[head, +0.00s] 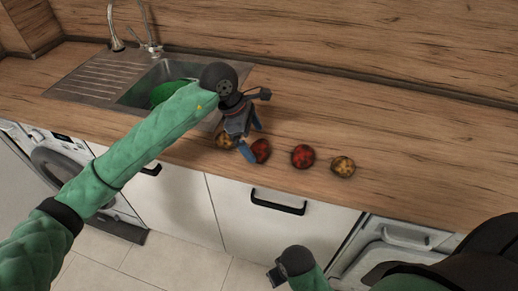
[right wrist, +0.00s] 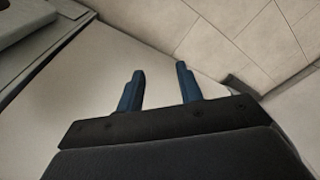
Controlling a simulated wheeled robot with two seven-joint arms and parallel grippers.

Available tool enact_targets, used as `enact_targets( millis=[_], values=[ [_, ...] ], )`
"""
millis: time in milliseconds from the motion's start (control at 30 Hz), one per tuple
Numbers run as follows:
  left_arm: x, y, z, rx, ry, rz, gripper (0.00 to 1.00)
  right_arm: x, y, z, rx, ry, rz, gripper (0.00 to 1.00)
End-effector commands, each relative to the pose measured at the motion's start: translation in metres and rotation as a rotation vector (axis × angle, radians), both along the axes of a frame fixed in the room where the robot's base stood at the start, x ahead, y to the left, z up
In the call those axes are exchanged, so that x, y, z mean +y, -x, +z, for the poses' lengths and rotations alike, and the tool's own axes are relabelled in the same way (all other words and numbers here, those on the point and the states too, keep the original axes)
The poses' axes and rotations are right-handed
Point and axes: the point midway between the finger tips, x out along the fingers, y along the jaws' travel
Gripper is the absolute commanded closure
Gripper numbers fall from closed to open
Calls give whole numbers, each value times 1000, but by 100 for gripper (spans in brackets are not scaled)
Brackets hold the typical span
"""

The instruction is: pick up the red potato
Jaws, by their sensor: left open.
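Two red potatoes lie on the wooden countertop near its front edge. One red potato (head: 262,151) is right beside my left gripper's fingers; the other red potato (head: 303,156) lies to its right. My left gripper (head: 252,141) is open and points down over the counter. Its near finger partly overlaps the left red potato in the picture; I cannot tell whether they touch. My right gripper (right wrist: 160,75) is open and empty in the right wrist view, low in front of the cabinets.
A yellowish potato (head: 224,140) lies left of the fingers, partly hidden. Another yellowish potato (head: 343,166) lies at the right end of the row. A steel sink (head: 132,97) with a green item (head: 172,92) is behind my left arm. The counter at right is clear.

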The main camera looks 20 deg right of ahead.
Motion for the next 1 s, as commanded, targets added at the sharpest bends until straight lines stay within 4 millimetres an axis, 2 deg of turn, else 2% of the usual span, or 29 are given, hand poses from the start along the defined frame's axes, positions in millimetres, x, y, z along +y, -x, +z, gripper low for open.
enact_targets(
  millis=[300, 500, 633, 867, 1000],
  values=[
    [-8, 3, -19, 3, 1, 0, 0, 1, -5, -53, 6, 6, 0, 64],
    [-14, 4, -33, 2, 1, 0, 0, 0, -5, -79, 6, 9, -2, 64],
    [-15, 5, -38, 0, 1, 0, 0, 0, -5, -87, 7, 9, -2, 64],
    [-15, 5, -38, 0, 1, 0, 0, 0, -5, -87, 6, 9, -2, 64],
    [-15, 5, -38, 0, 1, 0, 28, 0, -5, -87, 6, 9, -2, 64]
  ],
)
